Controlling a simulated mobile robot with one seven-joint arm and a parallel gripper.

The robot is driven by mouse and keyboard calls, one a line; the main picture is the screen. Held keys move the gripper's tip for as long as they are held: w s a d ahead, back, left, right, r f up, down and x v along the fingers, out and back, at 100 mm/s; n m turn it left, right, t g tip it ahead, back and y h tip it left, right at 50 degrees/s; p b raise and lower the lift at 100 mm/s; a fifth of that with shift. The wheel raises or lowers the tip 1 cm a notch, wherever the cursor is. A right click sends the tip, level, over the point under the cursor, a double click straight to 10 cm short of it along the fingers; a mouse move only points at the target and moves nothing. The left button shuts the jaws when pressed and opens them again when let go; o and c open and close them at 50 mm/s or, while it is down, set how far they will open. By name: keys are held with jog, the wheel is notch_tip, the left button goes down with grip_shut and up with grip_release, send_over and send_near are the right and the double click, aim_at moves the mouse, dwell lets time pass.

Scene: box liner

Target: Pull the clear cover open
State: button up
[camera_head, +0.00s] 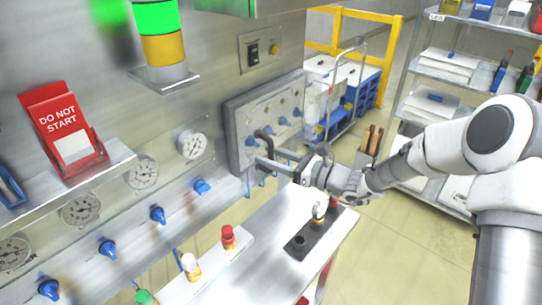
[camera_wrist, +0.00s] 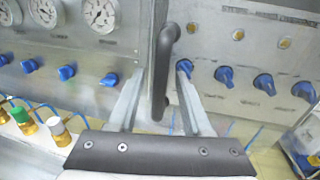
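The clear cover (camera_head: 272,112) is a see-through panel in a grey frame on the metal wall, over several blue knobs. It looks closed against the wall. Its black handle (camera_head: 264,134) stands upright near the cover's left edge. The handle fills the middle of the wrist view (camera_wrist: 164,75), next to the cover (camera_wrist: 262,58). My gripper (camera_head: 266,156) is at the handle. In the wrist view, my gripper (camera_wrist: 160,82) has its two fingers apart, one on each side of the handle. I cannot tell whether either finger touches it.
Left of the cover are gauges (camera_head: 192,145) and blue valves (camera_head: 202,186). A red "DO NOT START" holder (camera_head: 70,150) is at left. Shelving (camera_head: 440,75) stands at right; open floor lies between.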

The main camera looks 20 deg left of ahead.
grip_shut()
dwell(1.3)
